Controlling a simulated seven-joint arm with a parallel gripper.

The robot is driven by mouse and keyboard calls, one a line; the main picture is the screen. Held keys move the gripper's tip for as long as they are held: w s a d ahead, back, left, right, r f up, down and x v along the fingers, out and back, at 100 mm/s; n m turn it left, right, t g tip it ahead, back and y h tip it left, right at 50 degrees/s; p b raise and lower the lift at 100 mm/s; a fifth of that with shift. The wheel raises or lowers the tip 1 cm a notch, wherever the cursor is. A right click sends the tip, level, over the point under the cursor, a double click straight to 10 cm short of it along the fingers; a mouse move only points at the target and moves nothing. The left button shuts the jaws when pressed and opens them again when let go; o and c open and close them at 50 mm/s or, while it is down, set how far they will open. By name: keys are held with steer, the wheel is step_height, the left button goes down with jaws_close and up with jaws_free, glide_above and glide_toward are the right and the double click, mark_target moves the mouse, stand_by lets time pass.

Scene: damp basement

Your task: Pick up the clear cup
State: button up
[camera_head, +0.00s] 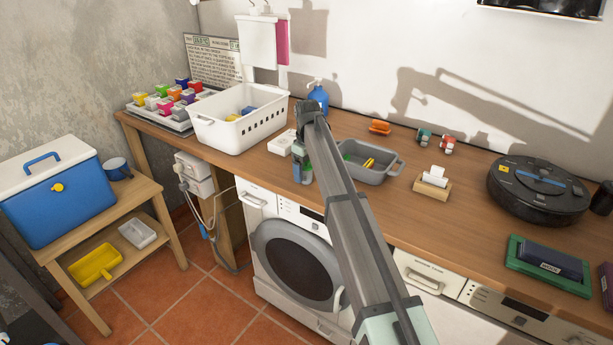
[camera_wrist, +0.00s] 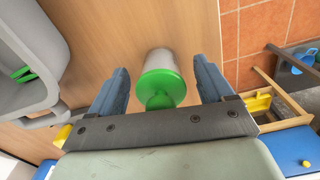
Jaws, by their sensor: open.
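A small pale, see-through-looking cup (camera_wrist: 158,58) with a green round end stands between my gripper's fingers in the wrist view. I take it for the clear cup; whether the green is a lid or contents I cannot tell. In the head view only a bit of green (camera_head: 309,171) shows beside my gripper (camera_head: 303,178), at the counter's front edge; my arm hides the rest. My gripper (camera_wrist: 161,70) is open, its two blue-grey fingers on either side of the cup, with gaps visible on both sides.
A grey tub (camera_head: 388,160) with yellow and green items stands close right of my gripper. A white box (camera_head: 281,143) and a white basket (camera_head: 232,130) are to the left. A blue bottle (camera_head: 318,97) stands behind. The wooden counter (camera_head: 455,155) drops off in front to a tiled floor.

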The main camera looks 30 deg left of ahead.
steer(key=shift+f, duration=0.5)
steer(key=shift+c, duration=0.2)
steer(key=c, duration=1)
